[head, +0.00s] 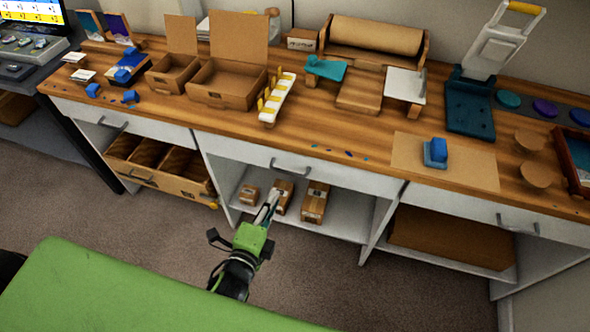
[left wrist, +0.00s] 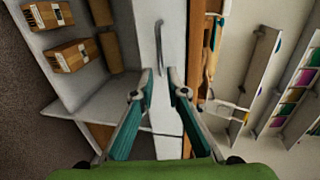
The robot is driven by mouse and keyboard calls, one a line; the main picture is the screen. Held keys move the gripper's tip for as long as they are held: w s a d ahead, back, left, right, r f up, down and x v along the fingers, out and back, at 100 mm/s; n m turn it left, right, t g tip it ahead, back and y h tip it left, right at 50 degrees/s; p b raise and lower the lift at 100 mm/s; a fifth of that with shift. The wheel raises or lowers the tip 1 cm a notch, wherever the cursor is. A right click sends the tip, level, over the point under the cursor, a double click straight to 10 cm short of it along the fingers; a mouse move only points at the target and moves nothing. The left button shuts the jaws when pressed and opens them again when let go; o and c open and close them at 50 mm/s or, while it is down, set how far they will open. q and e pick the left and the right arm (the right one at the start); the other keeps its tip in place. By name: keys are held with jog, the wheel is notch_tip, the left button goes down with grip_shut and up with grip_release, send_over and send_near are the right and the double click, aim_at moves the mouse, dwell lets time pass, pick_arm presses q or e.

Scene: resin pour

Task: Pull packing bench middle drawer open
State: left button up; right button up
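The packing bench middle drawer (head: 238,156) has a white front under the wooden top and looks closed, flush with the bench. Its metal bar handle (head: 287,168) is at the middle of the front. In the left wrist view the drawer front (left wrist: 147,28) runs up the middle, and the handle (left wrist: 159,48) shows beyond my fingertips. My left gripper (head: 271,198) is in front of the bench, just below the handle in the head view. In the left wrist view the left gripper (left wrist: 161,84) is open and empty, its fingers apart from the handle. My right gripper is not in view.
Cardboard boxes (head: 315,202) stand on the open shelf below the drawer. A left drawer (head: 140,124) and a right drawer (head: 465,203) flank it. The bench top (head: 215,121) carries boxes, racks and a paper roll. The carpeted floor (head: 330,275) in front is clear.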

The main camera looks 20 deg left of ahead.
pick_arm(q)
send_near(287, 171)
jog(key=r+x, duration=0.1)
jog(key=x, duration=0.1)
jog(key=shift+f+x, duration=0.25)
jog(key=shift+x, duration=1.15)
jog(key=shift+f+x, duration=0.25)
jog(key=shift+x, duration=1.15)
jog(key=shift+f+x, duration=0.25)
jog(key=shift+x, duration=1.1)
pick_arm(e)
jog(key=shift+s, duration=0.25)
pick_arm(q)
jog(key=shift+s, duration=0.15)
jog(key=shift+c, duration=0.4)
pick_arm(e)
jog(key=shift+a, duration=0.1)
